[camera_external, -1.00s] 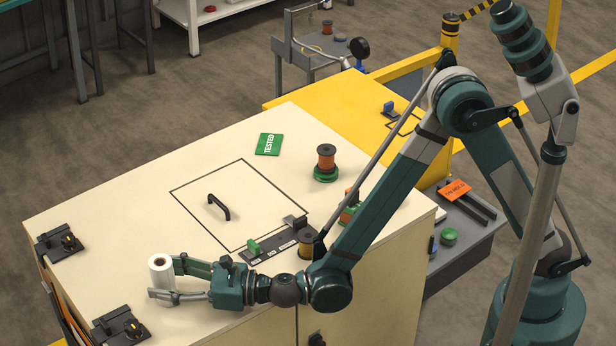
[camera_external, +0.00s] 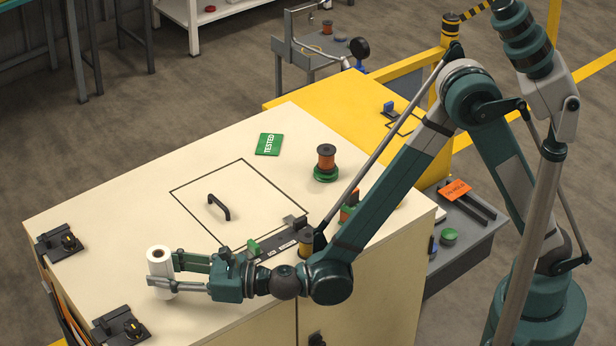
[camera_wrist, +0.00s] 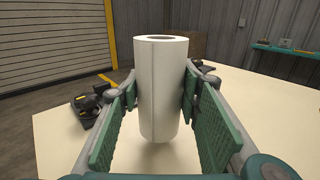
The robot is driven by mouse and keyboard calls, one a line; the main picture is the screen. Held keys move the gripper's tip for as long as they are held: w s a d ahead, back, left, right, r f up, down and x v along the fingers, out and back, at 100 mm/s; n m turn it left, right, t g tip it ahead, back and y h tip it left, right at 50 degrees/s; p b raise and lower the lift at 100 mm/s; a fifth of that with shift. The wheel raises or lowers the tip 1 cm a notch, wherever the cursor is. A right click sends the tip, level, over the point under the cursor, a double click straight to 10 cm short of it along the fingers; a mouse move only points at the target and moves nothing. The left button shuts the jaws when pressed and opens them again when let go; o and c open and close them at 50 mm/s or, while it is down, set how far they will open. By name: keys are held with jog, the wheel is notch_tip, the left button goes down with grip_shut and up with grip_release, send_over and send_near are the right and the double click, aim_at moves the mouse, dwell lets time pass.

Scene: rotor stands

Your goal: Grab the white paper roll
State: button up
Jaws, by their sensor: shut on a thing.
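The white paper roll (camera_external: 160,267) stands upright near the left front part of the cream cabinet top, with its hollow end facing up. In the wrist view the roll (camera_wrist: 161,90) fills the middle, between my two green finger pads. My gripper (camera_external: 168,274) reaches in from the right and is shut on the roll, one finger on each side. The wrist view also shows my gripper (camera_wrist: 160,115) with its fingertips against the roll's sides. Whether the roll's lower end touches the cabinet top is hard to tell.
The cabinet top (camera_external: 130,215) behind the roll is clear.

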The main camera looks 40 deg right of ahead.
aim_at(158, 253)
notch_tip(158, 253, up, 7)
jog(key=shift+r+p, duration=0.2)
jog(key=shift+p, duration=0.6)
jog(key=shift+w+d, duration=0.1)
